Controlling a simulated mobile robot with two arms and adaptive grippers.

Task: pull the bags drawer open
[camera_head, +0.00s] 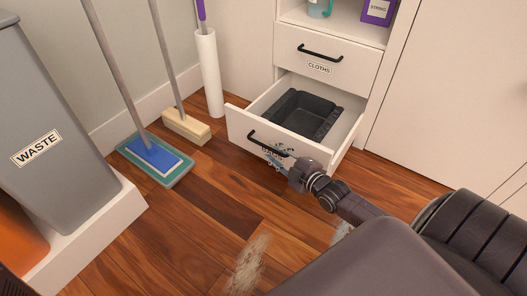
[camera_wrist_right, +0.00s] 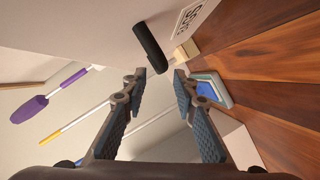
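In the right wrist view the handle (camera_wrist_right: 150,46) lies just beyond the fingertips of my right gripper (camera_wrist_right: 163,80). Its fingers are spread apart with nothing clamped between them. Part of the label (camera_wrist_right: 193,16) shows beside the handle. My left gripper is not in view.
A closed drawer marked CLOTHS (camera_head: 345,70) is above, under an open shelf. A grey WASTE bin (camera_head: 60,130) is at far left. Floor before the drawer is mostly clear, with dusty patches (camera_head: 248,265).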

